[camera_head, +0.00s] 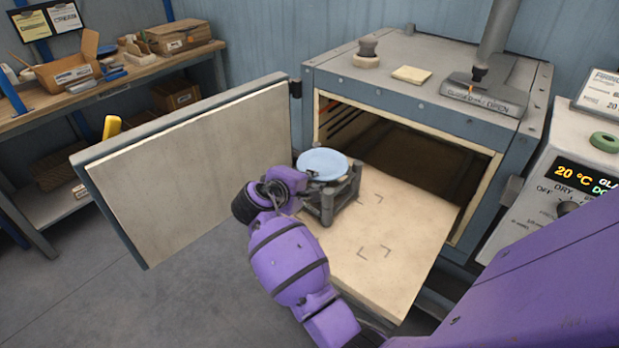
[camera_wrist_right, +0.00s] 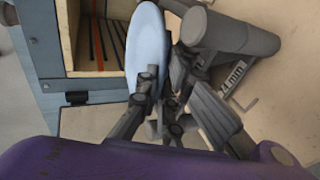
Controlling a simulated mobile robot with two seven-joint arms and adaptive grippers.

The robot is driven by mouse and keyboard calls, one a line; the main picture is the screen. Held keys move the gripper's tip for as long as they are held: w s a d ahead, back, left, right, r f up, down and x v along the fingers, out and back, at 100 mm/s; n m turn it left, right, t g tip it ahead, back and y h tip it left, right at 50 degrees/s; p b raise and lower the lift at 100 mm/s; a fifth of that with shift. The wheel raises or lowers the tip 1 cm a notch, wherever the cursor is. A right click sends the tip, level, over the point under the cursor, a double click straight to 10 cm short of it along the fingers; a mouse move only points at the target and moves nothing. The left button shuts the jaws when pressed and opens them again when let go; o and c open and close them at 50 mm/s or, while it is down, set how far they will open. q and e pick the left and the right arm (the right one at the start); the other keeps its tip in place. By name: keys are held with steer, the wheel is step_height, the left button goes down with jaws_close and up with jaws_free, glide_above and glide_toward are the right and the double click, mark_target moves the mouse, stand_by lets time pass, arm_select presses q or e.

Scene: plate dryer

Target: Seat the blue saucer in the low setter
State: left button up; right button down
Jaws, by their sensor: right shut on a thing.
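The pale blue saucer (camera_head: 323,162) lies roughly level at the top of the grey setter (camera_head: 328,203), a low frame with thick posts on the kiln's pulled-out shelf. My right gripper (camera_head: 298,180) is shut on the saucer's near-left rim. In the right wrist view the saucer (camera_wrist_right: 147,45) shows nearly edge-on, with the gripper fingers (camera_wrist_right: 160,92) at its rim and the setter's posts (camera_wrist_right: 235,35) close beside it. I cannot tell whether the saucer rests on the setter or hangs just above it. My left gripper is not in view.
The open kiln door (camera_head: 195,165) stands left of my arm. The kiln mouth (camera_head: 410,150) is behind. A control box (camera_head: 570,185) stands at right.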

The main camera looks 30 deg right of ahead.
steer(key=shift+r, duration=0.15)
steer(key=c, duration=2.2)
jaws_free()
steer(key=shift+f, duration=0.2)
steer(key=shift+a+r, duration=0.1)
steer(key=shift+r, duration=0.15)
steer(key=v, duration=1.2)
steer(key=shift+f, duration=0.1)
